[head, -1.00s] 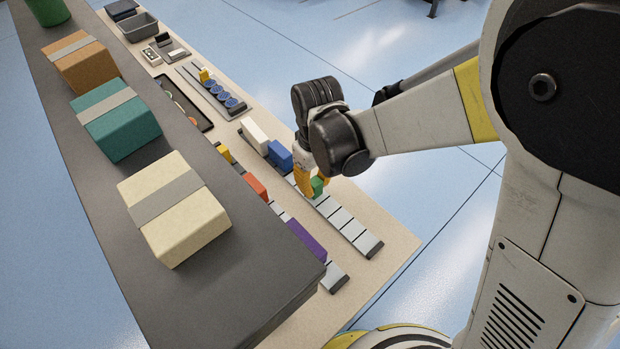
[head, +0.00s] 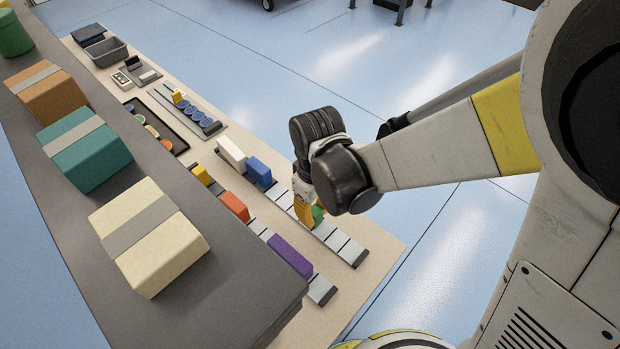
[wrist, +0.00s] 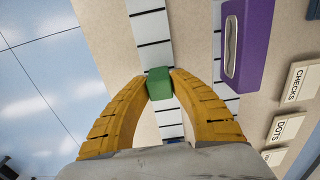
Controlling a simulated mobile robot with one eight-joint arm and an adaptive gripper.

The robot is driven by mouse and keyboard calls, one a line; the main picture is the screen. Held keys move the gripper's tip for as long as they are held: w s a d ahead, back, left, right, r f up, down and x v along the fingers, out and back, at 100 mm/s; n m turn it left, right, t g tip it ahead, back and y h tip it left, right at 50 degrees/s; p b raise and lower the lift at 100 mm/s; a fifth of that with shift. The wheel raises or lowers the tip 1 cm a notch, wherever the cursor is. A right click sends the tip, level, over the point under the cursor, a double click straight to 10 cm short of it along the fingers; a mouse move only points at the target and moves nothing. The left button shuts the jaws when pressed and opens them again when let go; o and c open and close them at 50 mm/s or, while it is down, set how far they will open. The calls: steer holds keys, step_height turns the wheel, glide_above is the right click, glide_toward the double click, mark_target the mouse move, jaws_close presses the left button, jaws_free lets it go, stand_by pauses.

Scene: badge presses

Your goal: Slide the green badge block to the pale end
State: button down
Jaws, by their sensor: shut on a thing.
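The green badge block (wrist: 159,84) sits on a track of light grey tiles with dark gaps (wrist: 150,28). My gripper (wrist: 159,82) has its orange fingers shut on the block, one on each side. In the head view the green block (head: 319,214) is partly hidden by my gripper (head: 309,212). The same track (head: 337,240) runs on past the block to a dark near end. A blue block (head: 259,171) and a white block (head: 231,155) stand toward its far end. I cannot tell clearly which end is paler.
A parallel track carries yellow (head: 201,174), orange (head: 235,206) and purple (head: 290,256) blocks. The purple block (wrist: 246,40) is close right of my gripper in the wrist view. A dark shelf (head: 230,262) with boxes overhangs the left. The track ahead of the block is clear.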

steer(key=shift+s+d, duration=1.8)
steer(key=shift+d, duration=0.3)
steer(key=shift+s+d, duration=1.8)
steer(key=shift+d, duration=0.25)
steer(key=c, duration=1.1)
jaws_free()
steer(key=shift+w, duration=0.1)
steer(key=shift+c, duration=0.2)
steer(key=shift+r, duration=0.1)
step_height(320, 180, up, 12)
steer(key=w+d+r+m+t, duration=0.1)
steer(key=d+r+m+t, duration=0.1)
steer(key=d+m+t, duration=0.1)
steer(key=w+d+r+m+t, duration=0.2)
steer(key=d+m+t, duration=0.1)
steer(key=d+m, duration=0.3)
steer(key=shift+w+d+t, duration=0.25)
steer(key=shift+d+t, duration=0.05)
steer(key=shift+d, duration=0.35)
